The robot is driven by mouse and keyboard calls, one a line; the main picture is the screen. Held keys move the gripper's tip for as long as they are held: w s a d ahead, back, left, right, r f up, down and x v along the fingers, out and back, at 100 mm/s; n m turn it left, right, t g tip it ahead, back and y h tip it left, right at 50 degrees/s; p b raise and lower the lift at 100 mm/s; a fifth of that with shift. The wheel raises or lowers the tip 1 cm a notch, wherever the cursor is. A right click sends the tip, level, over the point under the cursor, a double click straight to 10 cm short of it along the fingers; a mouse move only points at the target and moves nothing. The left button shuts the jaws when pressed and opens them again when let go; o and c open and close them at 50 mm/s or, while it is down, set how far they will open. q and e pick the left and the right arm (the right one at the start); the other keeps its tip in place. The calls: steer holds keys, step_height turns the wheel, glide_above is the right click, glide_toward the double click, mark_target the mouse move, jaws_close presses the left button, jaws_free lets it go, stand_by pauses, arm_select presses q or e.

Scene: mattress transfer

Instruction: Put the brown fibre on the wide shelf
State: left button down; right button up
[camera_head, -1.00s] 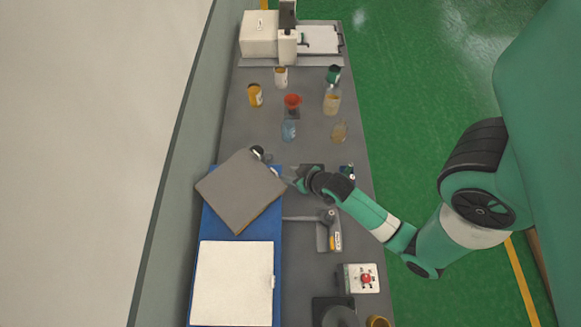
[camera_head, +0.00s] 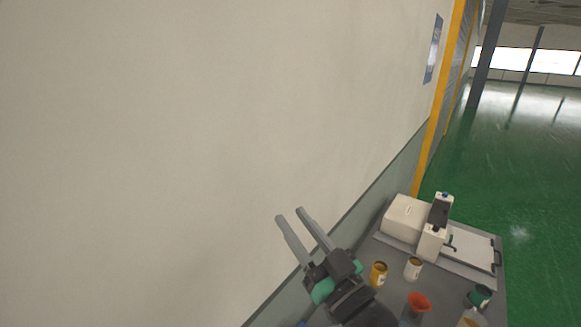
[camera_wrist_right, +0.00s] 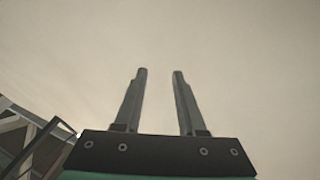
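My right gripper (camera_head: 290,214) is raised in front of the pale wall in the head view, its two fingers pointing up and to the left. The right wrist view also shows its fingers (camera_wrist_right: 160,71) apart, with nothing between them and a plain pale surface beyond. The brown fibre and the wide shelf are not in either view now. My left gripper is not in view.
The grey table (camera_head: 390,249) is at the lower right. It bears a white machine (camera_head: 407,219), a yellow jar (camera_head: 378,274), a white jar (camera_head: 413,268), a red funnel (camera_head: 418,301) and a green-topped container (camera_head: 479,296). The pale wall (camera_head: 150,130) fills the left.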

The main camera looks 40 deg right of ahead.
steer(key=s+a+r+t+y, duration=0.1)
steer(key=a+r, duration=0.1)
steer(key=r, duration=0.3)
steer(key=s+a+r+n+t, duration=0.1)
steer(key=a+r, duration=0.1)
steer(key=r, duration=0.3)
steer(key=shift+a+t+y, duration=0.3)
steer(key=shift+t+y, duration=0.1)
steer(key=shift+o, duration=0.2)
steer(key=s+a+r+n+t+y, duration=0.1)
steer(key=s+a+r, duration=0.1)
steer(key=r, duration=0.4)
steer(key=s+a+r+n+t+y, duration=0.1)
steer(key=s+a+r+t+y, duration=0.1)
steer(key=s+r, duration=0.3)
steer(key=shift+a+r+t+y, duration=0.3)
steer(key=shift+a+r, duration=0.25)
steer(key=shift+o, duration=0.3)
steer(key=shift+f, duration=0.1)
